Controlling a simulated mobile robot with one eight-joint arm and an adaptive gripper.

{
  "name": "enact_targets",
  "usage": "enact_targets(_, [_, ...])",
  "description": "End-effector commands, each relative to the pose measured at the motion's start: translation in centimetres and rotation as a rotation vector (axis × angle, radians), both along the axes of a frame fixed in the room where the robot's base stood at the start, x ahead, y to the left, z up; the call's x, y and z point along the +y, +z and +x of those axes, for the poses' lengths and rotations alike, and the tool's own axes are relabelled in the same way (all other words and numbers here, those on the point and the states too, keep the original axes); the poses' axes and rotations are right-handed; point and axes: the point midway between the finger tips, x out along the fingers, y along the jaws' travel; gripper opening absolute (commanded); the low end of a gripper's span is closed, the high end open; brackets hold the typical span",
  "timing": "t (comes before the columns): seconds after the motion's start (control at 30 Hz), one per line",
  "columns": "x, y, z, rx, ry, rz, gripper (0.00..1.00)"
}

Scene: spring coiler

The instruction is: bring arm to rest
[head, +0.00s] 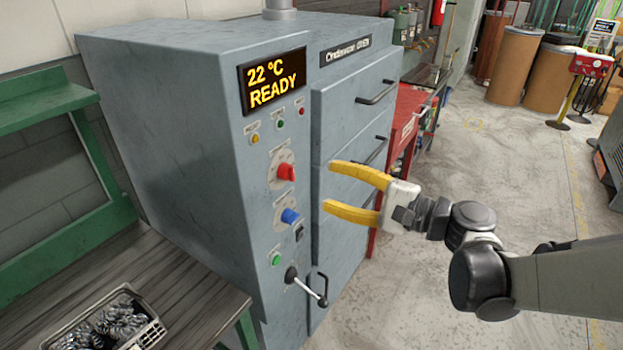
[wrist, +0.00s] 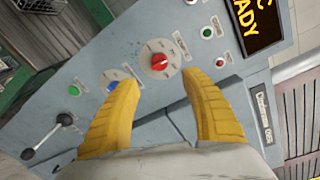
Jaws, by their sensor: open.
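My gripper (head: 340,194) has two yellow fingers spread apart with nothing between them. In the head view it is in front of the grey oven (head: 190,130), to the right of its control panel. My arm reaches in from the right edge of the picture. In the wrist view the open fingers (wrist: 155,95) point at the panel, with the red knob (wrist: 160,62) beyond and between their tips. The red knob also shows in the head view (head: 287,172), apart from the fingers. A blue knob (head: 290,216) is below it; the left finger partly covers it in the wrist view.
The oven display (head: 273,83) reads 22 °C READY. A lever (head: 308,287) sticks out low on the panel, and drawer handles (head: 376,93) project at the front. A green bench with a basket of springs (head: 107,325) stands at left. Open floor (head: 480,185) lies at right.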

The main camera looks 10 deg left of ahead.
Motion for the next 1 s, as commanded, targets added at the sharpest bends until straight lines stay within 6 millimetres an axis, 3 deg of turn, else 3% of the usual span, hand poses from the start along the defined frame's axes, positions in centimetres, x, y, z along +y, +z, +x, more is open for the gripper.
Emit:
enact_targets(0.2, [-1.5, 0.1, -0.6, 0.000, -0.001, 0.000, 0.54])
enact_targets(0.57, [-1.6, -0.1, -0.9, -0.008, -0.005, -0.036, 0.54])
enact_targets(0.77, [-3.7, -2.4, -3.7, -0.090, -0.032, -0.364, 0.54])
enact_targets(0.87, [-6.6, -4.2, -6.1, -0.159, -0.039, -0.618, 0.54])
enact_targets(1.0, [-12.0, -6.4, -9.6, -0.263, -0.021, -0.977, 0.54])
